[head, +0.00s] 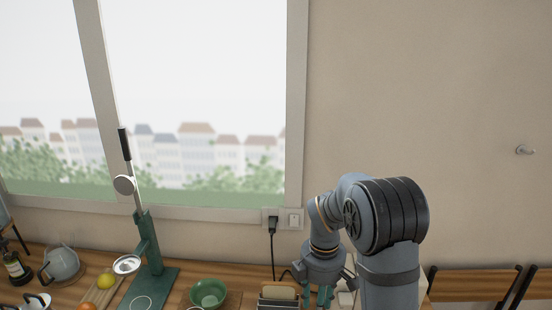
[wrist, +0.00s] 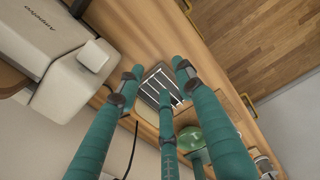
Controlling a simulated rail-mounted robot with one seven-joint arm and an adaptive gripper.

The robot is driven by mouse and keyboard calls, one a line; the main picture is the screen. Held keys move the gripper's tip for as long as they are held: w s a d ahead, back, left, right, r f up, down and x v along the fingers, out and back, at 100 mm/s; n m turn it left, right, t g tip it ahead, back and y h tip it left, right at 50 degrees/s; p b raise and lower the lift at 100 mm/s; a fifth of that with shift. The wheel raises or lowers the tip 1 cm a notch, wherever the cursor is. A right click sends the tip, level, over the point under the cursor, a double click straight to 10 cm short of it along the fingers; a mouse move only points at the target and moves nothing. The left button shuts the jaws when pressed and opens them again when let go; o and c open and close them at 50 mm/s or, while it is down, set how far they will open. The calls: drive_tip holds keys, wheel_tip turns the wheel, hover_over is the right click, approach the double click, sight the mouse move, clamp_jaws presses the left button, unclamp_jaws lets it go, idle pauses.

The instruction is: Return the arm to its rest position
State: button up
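My arm shows at the right of the head view, bent over with my gripper (head: 322,292) pointing down beside the toaster (head: 279,303). The gripper's lower end is cut off by the frame edge. In the wrist view my gripper (wrist: 160,80) has three teal fingers spread apart with nothing held between them. The toaster, with metal slots, also shows past the fingertips in the wrist view (wrist: 158,86). Whether any finger touches it I cannot tell.
A beige appliance (wrist: 75,75) stands close on the left in the wrist view. A green bowl (head: 208,292), a tall green lever press (head: 148,245), a lemon (head: 106,281) and a grey kettle (head: 61,265) are on the wooden counter. Chairs (head: 475,284) stand at right.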

drive_tip(key=w+a+f+p, duration=0.3)
drive_tip(key=w+a+f, duration=0.3)
drive_tip(key=a, duration=0.4)
drive_tip(key=shift+f, duration=0.75)
drive_tip(key=shift+a, duration=0.1)
drive_tip(key=shift+s, duration=0.1)
